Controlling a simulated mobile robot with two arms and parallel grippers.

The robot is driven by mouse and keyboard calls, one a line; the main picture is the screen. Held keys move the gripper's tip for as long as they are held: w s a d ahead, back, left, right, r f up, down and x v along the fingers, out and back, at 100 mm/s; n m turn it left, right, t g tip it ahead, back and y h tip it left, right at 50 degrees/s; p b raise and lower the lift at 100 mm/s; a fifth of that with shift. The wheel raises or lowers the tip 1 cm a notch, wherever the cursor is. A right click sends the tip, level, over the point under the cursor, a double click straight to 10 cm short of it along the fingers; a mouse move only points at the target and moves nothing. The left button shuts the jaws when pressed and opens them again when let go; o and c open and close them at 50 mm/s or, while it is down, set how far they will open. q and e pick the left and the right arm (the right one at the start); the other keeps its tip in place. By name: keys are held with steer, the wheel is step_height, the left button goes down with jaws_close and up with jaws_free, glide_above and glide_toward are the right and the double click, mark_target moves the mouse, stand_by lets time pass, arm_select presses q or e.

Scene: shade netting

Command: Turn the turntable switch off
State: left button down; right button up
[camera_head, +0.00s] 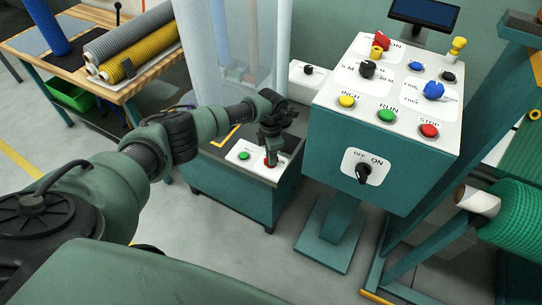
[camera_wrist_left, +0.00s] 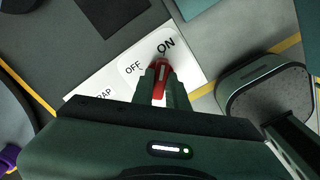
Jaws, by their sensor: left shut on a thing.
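A red switch knob (camera_head: 271,163) stands on the white panel (camera_head: 238,151) on top of the low teal machine, right of a green button (camera_head: 244,156). My left gripper (camera_head: 269,151) reaches down onto it. In the left wrist view the gripper (camera_wrist_left: 161,88) is shut on the red knob (camera_wrist_left: 161,70), which stands between the fingers. The knob's visible end lies just below the ON mark and right of the OFF mark. The fingers hide its lower part. I cannot read a turntable label there. My right gripper is not in view.
A console (camera_head: 372,130) with several knobs and buttons stands right of the machine. A black switch (camera_head: 363,172) marked OFF and ON is on its front. A clear upright sheet (camera_head: 238,60) rises behind my left arm. Green netting (camera_head: 515,215) is at the right.

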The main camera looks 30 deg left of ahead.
arm_select(q)
steer(key=n, duration=0.4)
steer(key=n+p, duration=0.1)
steer(key=n, duration=0.4)
steer(key=n+p, duration=0.2)
steer(key=n, duration=0.2)
steer(key=shift+r, duration=0.1)
steer(key=shift+n+p, duration=0.6)
steer(key=shift+n, duration=1.6)
steer(key=c, duration=1.4)
jaws_free()
